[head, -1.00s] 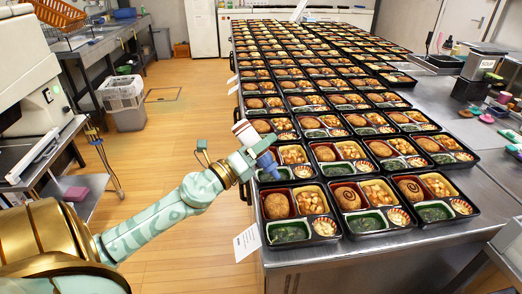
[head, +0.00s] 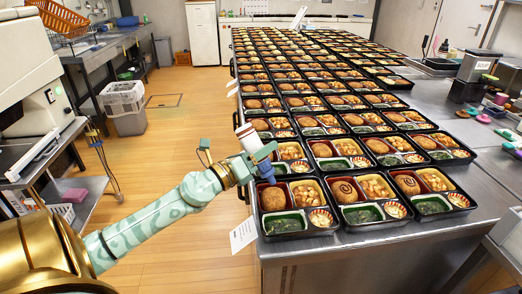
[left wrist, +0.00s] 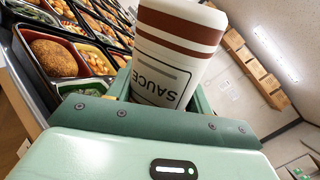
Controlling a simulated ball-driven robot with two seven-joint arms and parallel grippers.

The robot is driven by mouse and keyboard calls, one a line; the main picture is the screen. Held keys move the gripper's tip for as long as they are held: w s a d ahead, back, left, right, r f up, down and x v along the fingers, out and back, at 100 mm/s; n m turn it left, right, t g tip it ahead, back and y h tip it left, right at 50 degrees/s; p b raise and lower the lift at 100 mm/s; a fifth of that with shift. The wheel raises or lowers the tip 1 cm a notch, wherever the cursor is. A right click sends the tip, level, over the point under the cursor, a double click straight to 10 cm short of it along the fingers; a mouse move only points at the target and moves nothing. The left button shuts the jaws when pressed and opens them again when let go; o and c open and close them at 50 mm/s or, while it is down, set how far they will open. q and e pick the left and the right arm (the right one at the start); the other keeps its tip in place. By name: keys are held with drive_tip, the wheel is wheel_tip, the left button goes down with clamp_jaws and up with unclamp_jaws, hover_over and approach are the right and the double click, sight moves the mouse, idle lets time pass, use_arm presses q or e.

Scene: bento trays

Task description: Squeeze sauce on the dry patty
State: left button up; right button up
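My left gripper (head: 260,159) is shut on a white sauce bottle (head: 246,137) with brown stripes. The bottle is tilted, its blue nozzle (head: 266,173) pointing down and right, just above and behind the front-left patty. The bottle (left wrist: 175,50) fills the middle of the left wrist view, its SAUCE label upside down. The dry patty (head: 273,199), plain brown, lies in the front-left bento tray (head: 300,234). The other two front-row patties, the middle one (head: 345,189) and the right one (head: 408,184), carry dark sauce swirls. My right gripper is not in view.
Rows of filled bento trays cover the metal table (head: 385,250) toward the back. A paper tag (head: 243,235) hangs at its left edge. A SOUP container (head: 478,66) and colourful items stand at right. Open wooden floor lies left of the table.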

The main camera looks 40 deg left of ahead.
use_arm(q)
drive_tip(key=shift+r, duration=0.1)
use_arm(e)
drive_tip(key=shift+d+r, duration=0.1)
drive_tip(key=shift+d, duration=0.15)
use_arm(q)
drive_tip(key=c, duration=0.4)
drive_tip(key=shift+w, duration=0.4)
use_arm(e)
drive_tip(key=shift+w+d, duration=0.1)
use_arm(q)
drive_tip(key=shift+s, duration=0.15)
drive_tip(key=shift+s+d, duration=0.1)
drive_tip(key=shift+s, duration=0.6)
drive_tip(key=o, duration=0.4)
